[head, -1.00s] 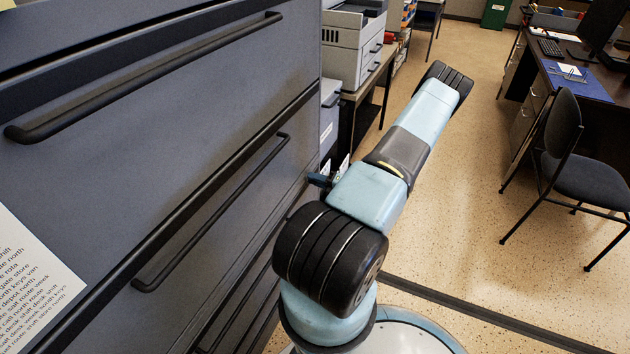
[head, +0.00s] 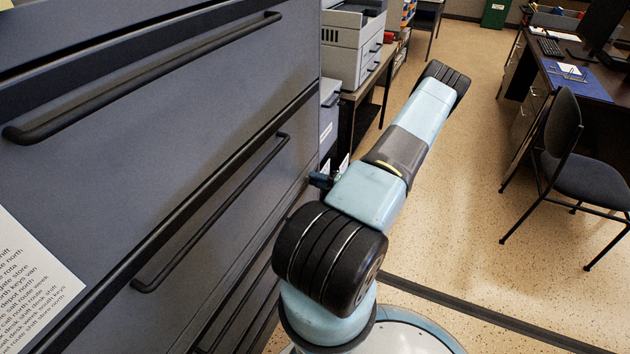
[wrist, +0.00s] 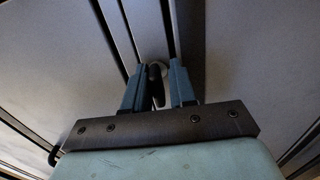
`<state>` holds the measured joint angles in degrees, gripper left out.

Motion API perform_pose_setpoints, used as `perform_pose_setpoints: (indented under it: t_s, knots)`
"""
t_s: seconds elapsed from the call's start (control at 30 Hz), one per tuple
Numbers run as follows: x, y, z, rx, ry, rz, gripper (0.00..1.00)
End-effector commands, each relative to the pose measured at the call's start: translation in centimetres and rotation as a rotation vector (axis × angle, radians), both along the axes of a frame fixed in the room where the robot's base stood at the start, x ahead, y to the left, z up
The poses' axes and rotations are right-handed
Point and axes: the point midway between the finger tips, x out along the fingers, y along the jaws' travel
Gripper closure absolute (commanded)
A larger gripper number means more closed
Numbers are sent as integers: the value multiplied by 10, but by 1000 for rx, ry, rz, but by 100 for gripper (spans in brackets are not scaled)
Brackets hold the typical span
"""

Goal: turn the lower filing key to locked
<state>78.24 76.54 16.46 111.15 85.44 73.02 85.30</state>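In the wrist view a dark, rounded key (wrist: 157,84) stands in a round, pale lock (wrist: 158,68) on the grey filing cabinet front (wrist: 235,60). My gripper (wrist: 160,74) points at the lock, with one blue finger on each side of the key. The fingers are apart. The left one is very near the key or touching it, and a narrow gap shows at the right. The key's turn angle is hard to read in the dim view. In the head view the blue fingertips (head: 319,180) show beside the cabinet (head: 225,90); the key is hidden there.
Long dark drawer handles (head: 215,215) stick out from the cabinet close to my arm. A chair (head: 575,160) and a desk (head: 580,80) are at the right, with clear floor between.

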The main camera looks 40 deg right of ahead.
Motion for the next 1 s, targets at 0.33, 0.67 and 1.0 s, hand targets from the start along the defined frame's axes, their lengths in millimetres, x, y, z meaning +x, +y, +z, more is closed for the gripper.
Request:
perform_pose_setpoints:
  t_s: [0.33, 0.67, 1.0]
  knots:
    - [1, 2, 2, 2, -5, 5, 63]
    - [-31, -11, 2, 1, -4, 3, 63]
    - [-92, -37, 1, 0, -3, 2, 63]
